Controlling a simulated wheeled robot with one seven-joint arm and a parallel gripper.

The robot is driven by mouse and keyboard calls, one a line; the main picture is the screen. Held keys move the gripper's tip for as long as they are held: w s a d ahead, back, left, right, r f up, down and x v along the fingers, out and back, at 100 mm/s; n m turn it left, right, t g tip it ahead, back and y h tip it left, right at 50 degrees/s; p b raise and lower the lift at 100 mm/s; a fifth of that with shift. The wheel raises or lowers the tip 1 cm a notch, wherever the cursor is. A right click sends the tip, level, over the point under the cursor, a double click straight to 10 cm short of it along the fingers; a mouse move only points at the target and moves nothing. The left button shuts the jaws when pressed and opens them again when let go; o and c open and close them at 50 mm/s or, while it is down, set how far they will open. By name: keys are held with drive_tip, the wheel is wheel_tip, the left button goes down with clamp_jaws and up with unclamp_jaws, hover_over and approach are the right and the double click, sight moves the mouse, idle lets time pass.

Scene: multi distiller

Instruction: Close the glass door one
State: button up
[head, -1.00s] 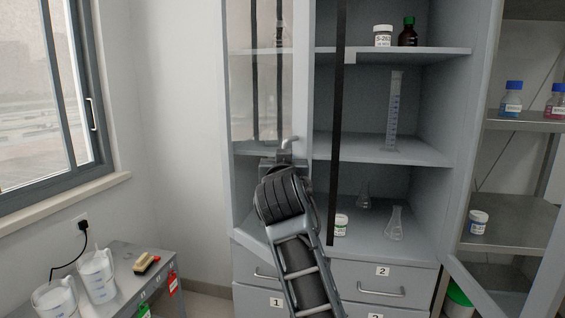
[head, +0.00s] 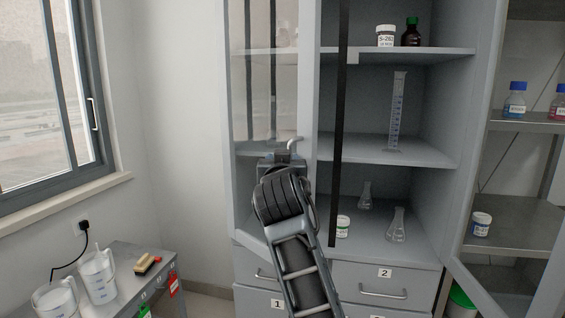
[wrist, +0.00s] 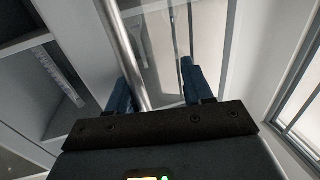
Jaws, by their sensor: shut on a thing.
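The left glass door (head: 306,100) of the grey cabinet is a grey frame with a clear pane. It appears nearly closed across the left part of the cabinet, but its exact angle is hard to judge. My gripper (head: 285,158) is at the door's metal handle (head: 293,143), near the free edge. In the wrist view, the handle bar (wrist: 127,50) passes beside the left finger, between the two blue fingers of my gripper (wrist: 155,76), which is shut on it. My wrist hides the lower part of the door.
The right glass door (head: 490,290) stands open. Shelves (head: 400,150) hold a cylinder (head: 397,110), flasks and bottles. Numbered drawers (head: 385,292) lie below. A side table (head: 125,262) with beakers (head: 97,276) stands at left, under the window.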

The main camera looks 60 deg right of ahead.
approach(309, 174)
drive_tip(key=w+d+r, duration=0.2)
drive_tip(key=d, duration=0.1)
drive_tip(key=shift+w+d+r, duration=0.1)
drive_tip(key=shift+w, duration=0.25)
idle(0.5)
idle(0.5)
